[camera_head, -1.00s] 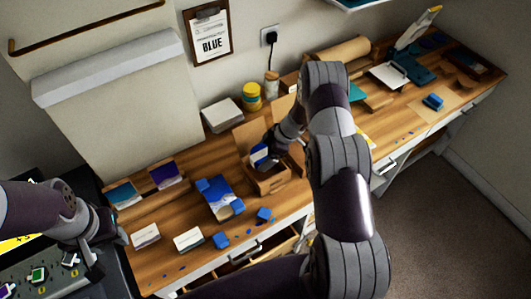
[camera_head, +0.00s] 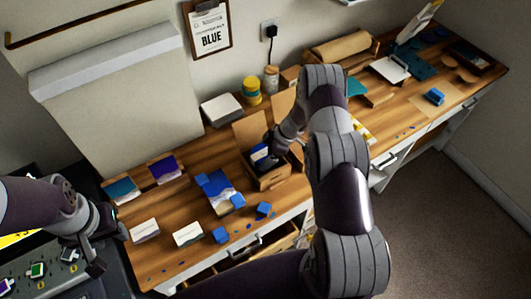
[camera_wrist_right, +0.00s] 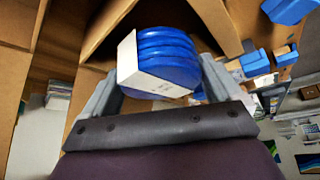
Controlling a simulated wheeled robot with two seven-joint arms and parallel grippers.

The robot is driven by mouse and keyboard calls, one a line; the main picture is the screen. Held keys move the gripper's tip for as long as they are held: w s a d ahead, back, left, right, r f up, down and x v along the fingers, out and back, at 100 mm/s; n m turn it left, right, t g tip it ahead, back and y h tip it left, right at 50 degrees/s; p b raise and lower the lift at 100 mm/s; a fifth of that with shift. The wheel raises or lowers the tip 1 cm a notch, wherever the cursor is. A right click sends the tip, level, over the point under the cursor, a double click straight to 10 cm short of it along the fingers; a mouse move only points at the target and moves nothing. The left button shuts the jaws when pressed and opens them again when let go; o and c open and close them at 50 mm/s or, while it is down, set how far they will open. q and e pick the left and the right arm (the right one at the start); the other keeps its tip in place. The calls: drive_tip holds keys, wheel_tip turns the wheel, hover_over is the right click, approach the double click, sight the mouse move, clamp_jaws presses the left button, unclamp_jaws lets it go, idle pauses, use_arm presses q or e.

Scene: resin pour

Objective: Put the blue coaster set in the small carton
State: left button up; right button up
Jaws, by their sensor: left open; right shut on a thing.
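The blue coaster set is a short stack of round blue discs with a white band. It shows large in the right wrist view (camera_wrist_right: 168,60) and small in the head view (camera_head: 260,153). My right gripper (camera_wrist_right: 158,85) is shut on it, with one finger at each side. The small carton (camera_head: 268,181) is an open brown box with raised flaps, and the set is at its opening. I cannot tell whether the set touches the carton floor. My left gripper (camera_head: 97,250) is open and empty at the far left, over the dark machine.
A yellow jar (camera_head: 252,91) and white stack (camera_head: 221,110) stand behind. An open drawer (camera_head: 265,246) is below the table front.

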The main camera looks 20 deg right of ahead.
sight(265, 152)
drive_tip(key=o, duration=1)
drive_tip(key=shift+r, duration=0.15)
drive_tip(key=r+p, duration=0.1)
drive_tip(key=p, duration=0.1)
drive_tip(key=shift+r+p, duration=0.4)
drive_tip(key=shift+s+d+r+b, duration=0.15)
drive_tip(key=shift+d+r+b, duration=0.2)
drive_tip(key=shift+d+b, duration=0.55)
drive_tip(key=a+b+v, duration=0.1)
drive_tip(key=b+v, duration=0.3)
drive_tip(key=v, duration=0.5)
drive_tip(key=s+a+r+m+h, duration=0.1)
drive_tip(key=s+a+r+m, duration=0.3)
drive_tip(key=s, duration=0.2)
drive_tip(key=s+a+r+m+h, duration=0.2)
drive_tip(key=s+a+r+m, duration=0.2)
drive_tip(key=s, duration=0.3)
drive_tip(key=s+a+r+m+g+h, duration=0.1)
drive_tip(key=s+a+r+m+h, duration=0.1)
drive_tip(key=s+a+r+m, duration=0.2)
drive_tip(key=shift+s+a+r+m, duration=0.1)
drive_tip(key=shift+s+r+m, duration=0.1)
drive_tip(key=shift+s, duration=0.65)
drive_tip(key=shift+s+r+m, duration=0.2)
drive_tip(key=shift+s, duration=0.65)
